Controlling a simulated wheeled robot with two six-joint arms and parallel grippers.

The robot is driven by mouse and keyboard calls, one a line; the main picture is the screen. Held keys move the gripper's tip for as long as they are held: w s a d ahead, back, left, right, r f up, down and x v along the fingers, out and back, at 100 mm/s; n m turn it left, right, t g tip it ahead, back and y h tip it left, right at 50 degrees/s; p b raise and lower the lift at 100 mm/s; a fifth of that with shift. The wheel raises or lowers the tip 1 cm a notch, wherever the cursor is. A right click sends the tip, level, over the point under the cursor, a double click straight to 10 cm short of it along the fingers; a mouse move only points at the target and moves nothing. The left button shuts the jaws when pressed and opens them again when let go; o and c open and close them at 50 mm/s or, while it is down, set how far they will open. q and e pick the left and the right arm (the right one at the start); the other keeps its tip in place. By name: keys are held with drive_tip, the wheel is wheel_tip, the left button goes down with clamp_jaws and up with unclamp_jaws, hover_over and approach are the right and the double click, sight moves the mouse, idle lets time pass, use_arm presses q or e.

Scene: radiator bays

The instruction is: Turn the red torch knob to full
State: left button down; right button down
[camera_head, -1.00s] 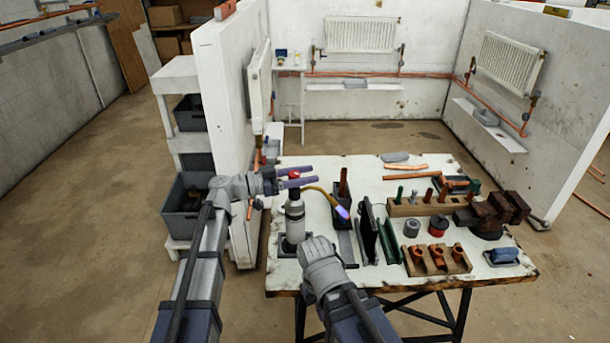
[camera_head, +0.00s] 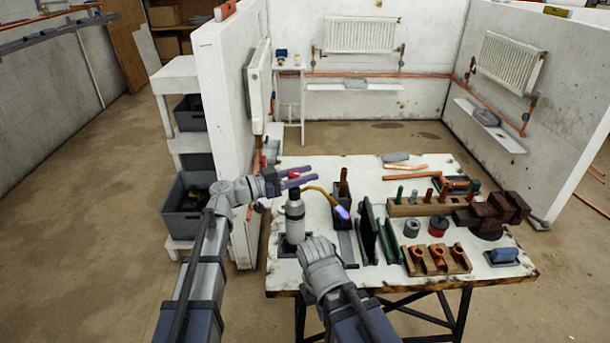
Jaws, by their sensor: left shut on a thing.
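The torch (camera_head: 295,218) is a pale grey cylinder standing upright near the left edge of the workbench, in a dark holder. Its brass tube (camera_head: 322,194) bends to the right and ends in a violet-blue glow at the tip (camera_head: 342,212). The red torch knob (camera_head: 293,175) shows as a small red spot at the top. My left gripper (camera_head: 295,177) comes in from the left with its fingers on either side of the knob, shut on it. The knob's setting cannot be read. My right arm's end is over the front edge of the bench; its fingertips are hidden.
A white partition wall (camera_head: 222,100) stands close to my left arm.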

use_arm(q)
drive_tip(key=n+t+y, duration=0.4)
drive_tip(key=t, duration=0.1)
drive_tip(key=w+n+t+y, duration=0.1)
drive_tip(key=n+t+y, duration=0.1)
drive_tip(key=shift+a+t, duration=0.4)
drive_tip(key=n+t+y, duration=0.1)
drive_tip(key=n+y, duration=0.1)
drive_tip(key=y, duration=0.1)
drive_tip(key=a+n+t+y, duration=0.1)
drive_tip(key=n+y, duration=0.1)
drive_tip(key=shift+w+t, duration=0.3)
drive_tip(key=shift+w, duration=0.05)
drive_tip(key=shift+w+a+n+t+y, duration=0.15)
drive_tip(key=shift+n+y, duration=0.4)
drive_tip(key=shift+y, duration=0.3)
drive_tip(key=shift+s+a+n+t+y, duration=0.15)
drive_tip(key=shift+n+y, duration=0.4)
drive_tip(key=shift+y, duration=0.3)
drive_tip(key=shift+w+y, duration=0.1)
drive_tip(key=shift+y, duration=0.2)
drive_tip(key=shift+c, duration=2.4)
unclamp_jaws()
drive_tip(key=shift+a, duration=0.1)
